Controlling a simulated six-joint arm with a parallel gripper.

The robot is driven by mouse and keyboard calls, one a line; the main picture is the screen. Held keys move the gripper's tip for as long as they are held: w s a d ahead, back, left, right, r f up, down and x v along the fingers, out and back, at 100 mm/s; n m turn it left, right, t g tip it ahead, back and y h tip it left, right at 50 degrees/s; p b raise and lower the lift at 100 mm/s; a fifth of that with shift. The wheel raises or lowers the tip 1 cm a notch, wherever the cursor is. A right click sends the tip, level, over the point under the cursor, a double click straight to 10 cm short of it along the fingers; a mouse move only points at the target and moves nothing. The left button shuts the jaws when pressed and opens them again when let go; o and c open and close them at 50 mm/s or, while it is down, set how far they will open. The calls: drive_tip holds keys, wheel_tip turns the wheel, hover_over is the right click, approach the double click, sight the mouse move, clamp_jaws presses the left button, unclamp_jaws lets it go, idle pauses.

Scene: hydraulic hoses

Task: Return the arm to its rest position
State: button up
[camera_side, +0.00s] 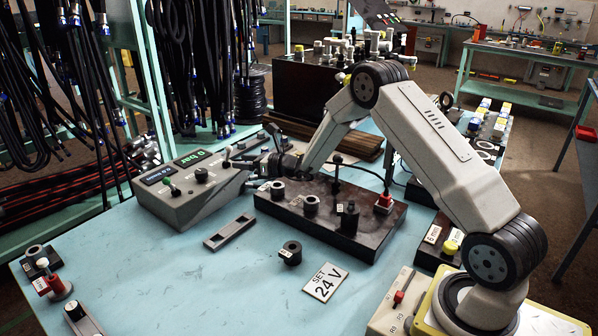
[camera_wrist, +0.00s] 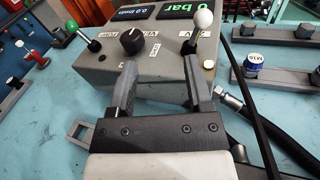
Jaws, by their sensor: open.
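My arm reaches from its base at the right of the side view, over a raised elbow, down to my gripper (camera_side: 250,165). My gripper points left, low over the black manifold block's left end, towards the grey control box (camera_side: 182,200). In the wrist view my gripper (camera_wrist: 160,80) has its two fingers apart with nothing between them. The control box (camera_wrist: 158,68) lies just beyond the fingertips. Contact with the box cannot be told.
The black manifold block (camera_side: 380,240) carries grey rings and a red-based post. A grey slotted bar (camera_side: 229,231), a loose dark ring (camera_side: 290,253) and a "SET 24 V" card (camera_side: 325,282) lie on the blue table. A black hose (camera_wrist: 277,128) runs right of my gripper. The table's front middle is clear.

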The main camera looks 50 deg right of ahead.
drive_tip(key=s+a+f+n+g+y, duration=0.1)
drive_tip(key=s+a+n+g+y, duration=0.1)
drive_tip(key=s+a+n+g, duration=1.15)
drive_tip(key=s+d+n+h, duration=0.2)
drive_tip(key=s+n+h, duration=0.5)
drive_tip(key=s+n, duration=1.2)
drive_tip(key=shift+s+r+n+h, duration=0.3)
drive_tip(key=shift+s+r+n, duration=0.05)
drive_tip(key=shift+s, duration=0.5)
